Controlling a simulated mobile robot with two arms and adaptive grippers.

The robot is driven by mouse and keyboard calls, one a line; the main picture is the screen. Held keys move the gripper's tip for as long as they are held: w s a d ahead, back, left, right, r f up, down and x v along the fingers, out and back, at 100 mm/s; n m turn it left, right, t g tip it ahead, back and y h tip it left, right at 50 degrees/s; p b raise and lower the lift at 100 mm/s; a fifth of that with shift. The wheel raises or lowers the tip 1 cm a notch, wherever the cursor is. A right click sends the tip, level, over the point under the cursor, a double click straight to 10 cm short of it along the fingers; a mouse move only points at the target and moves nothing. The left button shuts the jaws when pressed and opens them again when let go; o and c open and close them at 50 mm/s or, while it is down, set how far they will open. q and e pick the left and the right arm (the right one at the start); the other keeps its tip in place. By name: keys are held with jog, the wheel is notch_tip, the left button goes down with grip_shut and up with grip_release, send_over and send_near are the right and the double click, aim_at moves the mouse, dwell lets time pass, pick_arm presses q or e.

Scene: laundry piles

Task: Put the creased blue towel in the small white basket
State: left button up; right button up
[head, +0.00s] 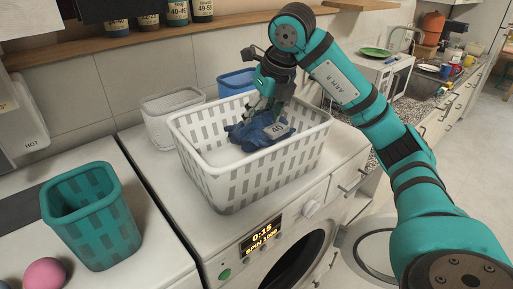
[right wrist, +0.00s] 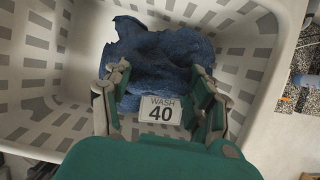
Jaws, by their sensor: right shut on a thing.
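The creased blue towel (head: 252,134) lies crumpled inside the large white basket (head: 240,185), with a white label reading "WASH 40". It also shows in the right wrist view (right wrist: 165,62) near the basket's wall. My right gripper (head: 268,112) reaches down into that basket and is shut on the towel, with fingers on both sides of the cloth. The small white basket (head: 170,131) stands behind and left of the large one, on the same white top; I cannot see its whole inside. My left gripper is not in view.
A blue container (head: 237,80) stands behind the large basket, partly hidden. A teal basket (head: 98,220) and a pink ball (head: 45,273) are at the left. A wooden shelf (head: 150,45) with jars runs above. The large basket's rim surrounds my right gripper.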

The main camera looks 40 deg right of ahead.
aim_at(262, 136)
notch_tip(262, 136, down, 2)
jog(key=shift+d+f, duration=0.1)
notch_tip(262, 136, down, 4)
jog(key=shift+s+r+p, duration=0.1)
jog(key=shift+s+p, duration=0.05)
jog(key=shift+p, duration=0.45)
jog(key=shift+f, duration=0.25)
jog(key=o, duration=1.3)
jog(key=shift+f, duration=0.1)
jog(key=shift+c, duration=0.2)
